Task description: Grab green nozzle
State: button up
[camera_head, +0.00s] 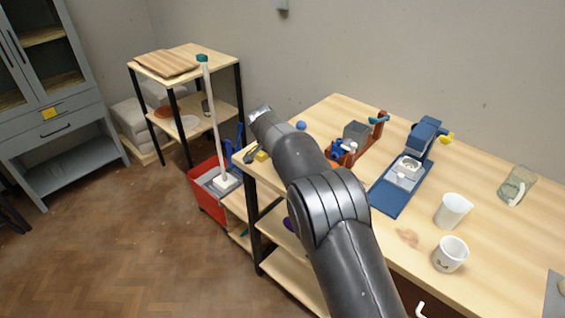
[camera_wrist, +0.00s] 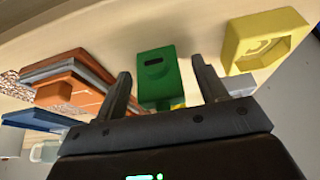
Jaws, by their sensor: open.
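The green nozzle (camera_wrist: 157,75) shows in the wrist view as a green block with a dark slot near its top. It appears between the two fingers of my gripper (camera_wrist: 161,74), which are apart with gaps on both sides of it. Its lower end is hidden behind the gripper body, and I cannot tell how far it is from the fingers. I cannot make out the nozzle in the head view, where my arm covers part of the table.
A yellow block (camera_wrist: 262,40) is right of the fingers; orange and grey parts (camera_wrist: 75,80) lie left. In the head view, a blue-based device (camera_head: 391,195), white beaker (camera_head: 453,211), mug (camera_head: 450,254) and glass jug (camera_head: 516,186) stand on the table (camera_head: 490,255). A red bucket (camera_head: 207,199) stands left.

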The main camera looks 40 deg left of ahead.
jog(key=shift+c, duration=0.4)
jog(key=c, duration=1)
